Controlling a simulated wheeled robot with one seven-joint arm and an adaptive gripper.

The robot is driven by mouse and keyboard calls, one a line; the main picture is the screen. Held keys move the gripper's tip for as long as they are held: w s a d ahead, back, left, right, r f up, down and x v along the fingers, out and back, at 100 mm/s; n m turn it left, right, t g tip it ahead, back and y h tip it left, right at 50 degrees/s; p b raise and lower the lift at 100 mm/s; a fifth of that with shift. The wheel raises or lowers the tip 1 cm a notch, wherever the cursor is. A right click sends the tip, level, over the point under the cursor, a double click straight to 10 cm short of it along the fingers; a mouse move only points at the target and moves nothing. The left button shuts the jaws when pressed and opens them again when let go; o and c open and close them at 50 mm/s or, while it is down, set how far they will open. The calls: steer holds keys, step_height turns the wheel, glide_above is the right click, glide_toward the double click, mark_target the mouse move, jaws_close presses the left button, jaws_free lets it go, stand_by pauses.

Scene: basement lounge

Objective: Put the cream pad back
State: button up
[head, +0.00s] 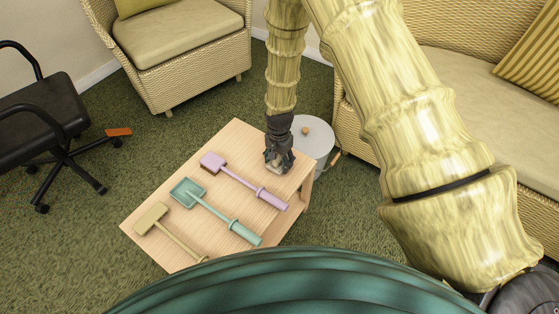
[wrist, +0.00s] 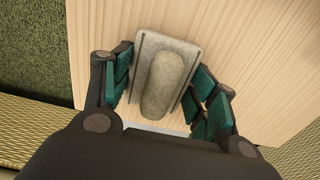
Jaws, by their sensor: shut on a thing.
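The cream pad (wrist: 163,84) is a pale grey-cream rectangular plate with a rounded, lengthwise handle on top. In the wrist view it sits between the two fingers of my gripper (wrist: 164,78), which is shut on it. In the head view my gripper (head: 278,162) points down over the far right corner of the wooden table (head: 236,142). The fingers mostly hide the pad there. I cannot tell whether the pad touches the tabletop or is just above it.
On the table lie a lilac tool (head: 240,179), a teal scoop (head: 213,209) and an olive-tan tool (head: 166,229), side by side. A white lidded bin (head: 316,138) stands behind the table. Wicker seats (head: 180,45) and a black office chair (head: 40,115) stand around.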

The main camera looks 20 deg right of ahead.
mark_target(279, 157)
steer(key=o, duration=1.3)
steer(key=shift+f, duration=0.1)
steer(key=shift+c, duration=0.2)
step_height(279, 157, up, 12)
steer(key=shift+r+p, duration=0.1)
steer(key=shift+p, duration=0.85)
